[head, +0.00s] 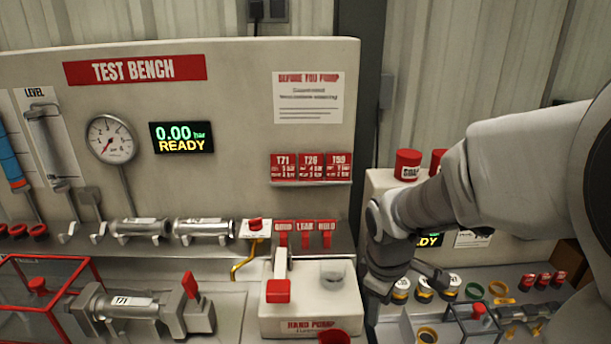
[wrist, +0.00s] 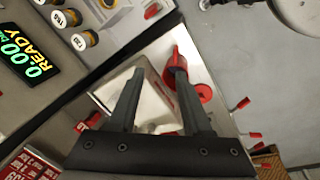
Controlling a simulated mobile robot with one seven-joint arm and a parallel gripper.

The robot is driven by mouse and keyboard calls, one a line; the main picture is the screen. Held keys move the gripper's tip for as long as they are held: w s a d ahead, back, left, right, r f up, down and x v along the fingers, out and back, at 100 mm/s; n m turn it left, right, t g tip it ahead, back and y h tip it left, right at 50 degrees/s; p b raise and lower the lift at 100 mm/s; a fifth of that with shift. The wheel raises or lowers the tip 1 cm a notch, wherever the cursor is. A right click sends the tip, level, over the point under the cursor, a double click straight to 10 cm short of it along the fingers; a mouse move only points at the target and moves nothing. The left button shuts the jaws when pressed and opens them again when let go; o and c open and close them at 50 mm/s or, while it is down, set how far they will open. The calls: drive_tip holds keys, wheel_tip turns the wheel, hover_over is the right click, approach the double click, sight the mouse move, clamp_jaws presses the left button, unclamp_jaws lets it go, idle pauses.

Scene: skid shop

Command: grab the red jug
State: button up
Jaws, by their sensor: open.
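A red round vessel, which looks like the red jug (head: 335,337), shows at the bottom edge of the head view, in front of the hand pump; most of it is cut off. In the head view my gripper (head: 372,305) hangs just right of the hand pump. I cannot tell its exact distance from the jug.
The white hand pump (head: 310,300) with a red-tipped lever stands left of my gripper. A right-hand bench holds red containers (head: 408,164), capped parts (head: 400,291) and coloured rings (head: 474,290). A red-framed cage (head: 95,278) stands at the left.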

drive_tip(key=f+n, duration=0.1)
drive_tip(key=f, duration=0.4)
drive_tip(key=a+f+n+g, duration=0.1)
drive_tip(key=f, duration=0.5)
drive_tip(key=w+f+n+y, duration=0.1)
drive_tip(key=f+n, duration=0.1)
drive_tip(key=f, duration=0.4)
drive_tip(key=shift+a+g+p, duration=0.3)
drive_tip(key=shift+g+p, duration=0.1)
drive_tip(key=shift+s+f, duration=0.15)
drive_tip(key=shift+f, duration=2.45)
drive_tip(key=shift+c, duration=0.2)
clamp_jaws()
